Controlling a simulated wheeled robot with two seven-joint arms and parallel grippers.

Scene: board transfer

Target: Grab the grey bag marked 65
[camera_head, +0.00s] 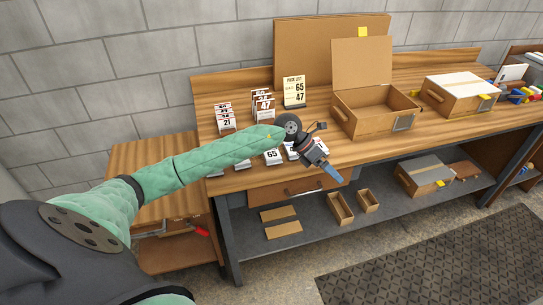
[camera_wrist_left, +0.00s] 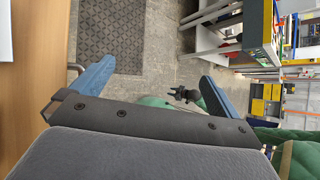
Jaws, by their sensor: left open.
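A pale packet marked 65 (camera_head: 273,157) lies near the front edge of the wooden workbench (camera_head: 395,150), just below my left forearm. Its bag colour is hard to tell at this size. Another pale packet (camera_head: 291,151) beside it is partly hidden by my left wrist. My left gripper (camera_head: 331,172) is open and empty, to the right of the marked packet and over the bench's front edge. Its blue fingers stand wide apart in the left wrist view (camera_wrist_left: 155,85), with floor between them and no packet.
A sign listing 65 and 47 (camera_head: 294,91) stands behind racks of numbered cards, one marked 21 (camera_head: 226,121) and one marked 47 (camera_head: 263,105). An open cardboard box (camera_head: 372,122) and a closed box (camera_head: 458,98) stand to the right. A lower shelf (camera_head: 300,222) holds small boxes.

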